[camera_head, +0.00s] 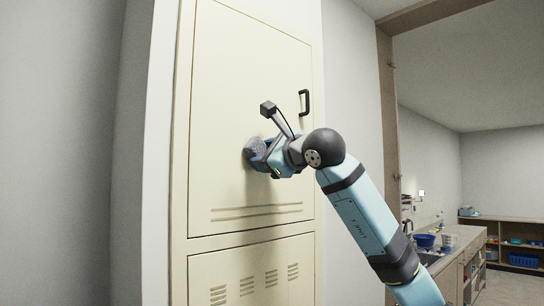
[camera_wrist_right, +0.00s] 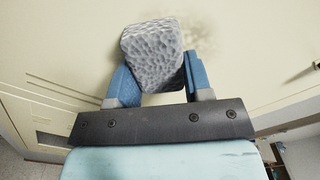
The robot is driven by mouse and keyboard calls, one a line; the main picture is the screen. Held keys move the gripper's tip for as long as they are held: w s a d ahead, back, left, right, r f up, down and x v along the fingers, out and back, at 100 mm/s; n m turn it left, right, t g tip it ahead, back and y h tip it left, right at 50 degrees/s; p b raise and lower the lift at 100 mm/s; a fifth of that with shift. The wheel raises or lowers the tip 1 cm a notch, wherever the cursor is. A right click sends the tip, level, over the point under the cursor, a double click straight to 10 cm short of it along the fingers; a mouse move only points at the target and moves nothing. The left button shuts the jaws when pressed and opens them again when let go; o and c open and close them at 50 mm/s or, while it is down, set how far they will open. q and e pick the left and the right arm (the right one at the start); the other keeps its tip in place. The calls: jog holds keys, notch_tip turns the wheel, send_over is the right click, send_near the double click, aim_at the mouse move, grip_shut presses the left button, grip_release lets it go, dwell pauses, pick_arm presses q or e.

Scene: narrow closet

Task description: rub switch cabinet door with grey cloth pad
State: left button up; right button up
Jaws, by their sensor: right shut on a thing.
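The switch cabinet door (camera_head: 240,70) is a tall cream panel with a black handle (camera_head: 304,102) on its right side and slots low down. My right gripper (camera_head: 262,155) is at the door's middle, below and left of the handle. In the right wrist view my right gripper (camera_wrist_right: 155,85) is shut on the grey cloth pad (camera_wrist_right: 152,52), a dimpled block between its blue fingers. The pad (camera_head: 254,148) is at the door face; whether it touches is hard to tell. A faint greyish smudge (camera_wrist_right: 200,38) shows on the door beside the pad. My left gripper is not in view.
A second cream panel (camera_head: 250,260) with vents lies below the door. A white wall (camera_head: 350,90) and a wooden door frame (camera_head: 386,120) stand to the right. Beyond are a counter with a sink and shelves (camera_head: 515,240).

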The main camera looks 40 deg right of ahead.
jog(key=shift+a, duration=1.2)
jog(key=shift+d+r+p, duration=0.1)
jog(key=shift+r+p, duration=0.5)
jog(key=shift+r, duration=0.35)
jog(key=shift+d+f, duration=0.1)
jog(key=shift+d, duration=0.5)
jog(key=d, duration=0.6)
jog(key=shift+w+d+b, duration=0.25)
jog(key=shift+d+b, duration=0.15)
jog(key=shift+b, duration=0.05)
jog(key=shift+s, duration=0.1)
jog(key=s+b, duration=0.1)
jog(key=s, duration=0.2)
jog(key=s+b, duration=0.1)
jog(key=s, duration=0.1)
jog(key=shift+s+d, duration=0.2)
jog(key=shift+s, duration=0.2)
